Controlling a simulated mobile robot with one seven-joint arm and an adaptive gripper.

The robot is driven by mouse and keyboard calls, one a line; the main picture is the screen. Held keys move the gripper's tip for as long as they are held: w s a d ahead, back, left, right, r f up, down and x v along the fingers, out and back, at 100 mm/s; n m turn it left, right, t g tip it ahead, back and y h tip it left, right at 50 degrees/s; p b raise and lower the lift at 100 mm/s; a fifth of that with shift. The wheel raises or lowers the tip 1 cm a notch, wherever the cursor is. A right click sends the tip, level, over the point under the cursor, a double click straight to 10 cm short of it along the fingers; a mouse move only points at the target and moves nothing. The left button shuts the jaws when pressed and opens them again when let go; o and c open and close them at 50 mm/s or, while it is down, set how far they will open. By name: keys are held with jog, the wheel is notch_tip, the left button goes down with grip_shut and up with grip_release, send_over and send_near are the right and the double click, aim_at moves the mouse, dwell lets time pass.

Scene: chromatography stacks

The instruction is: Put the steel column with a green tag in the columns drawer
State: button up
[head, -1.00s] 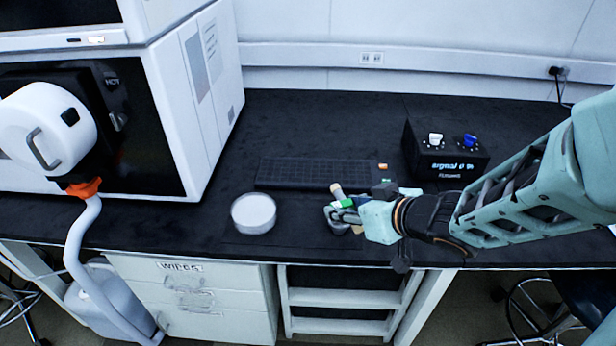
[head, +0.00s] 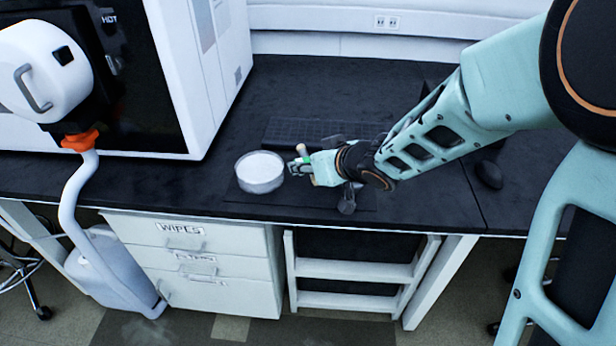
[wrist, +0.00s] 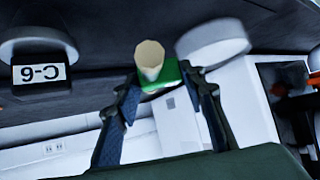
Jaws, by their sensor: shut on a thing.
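My gripper (head: 301,166) is shut on a short column (wrist: 149,58) with a pale, cream-coloured end and a green tag (wrist: 164,77). The two dark fingers show on either side of it in the wrist view. In the head view my gripper is over the black bench, just right of the white dish, and only a little of the column and green shows. The drawer unit (head: 215,268) stands under the bench, its drawers shut. The top drawer reads WIPES; the label below is hard to read, and I cannot tell which drawer is for columns.
A round white dish (head: 260,173) sits on the bench close left of my gripper. A large white instrument (head: 215,80) stands at the left with a white hose. Open shelving (head: 350,269) is right of the drawers. A dark block with a white label (wrist: 40,74) shows in the wrist view.

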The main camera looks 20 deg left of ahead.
aim_at(306, 184)
jog(key=shift+w+a+f+b, duration=0.1)
jog(key=shift+a+f+b, duration=0.1)
jog(key=shift+f+b, duration=0.6)
jog(key=shift+w+a+f+b, duration=0.15)
jog(key=shift+f+b, duration=0.25)
jog(key=shift+f, duration=0.8)
jog(key=shift+f, duration=0.2)
jog(key=o, duration=1)
jog(key=shift+r, duration=0.1)
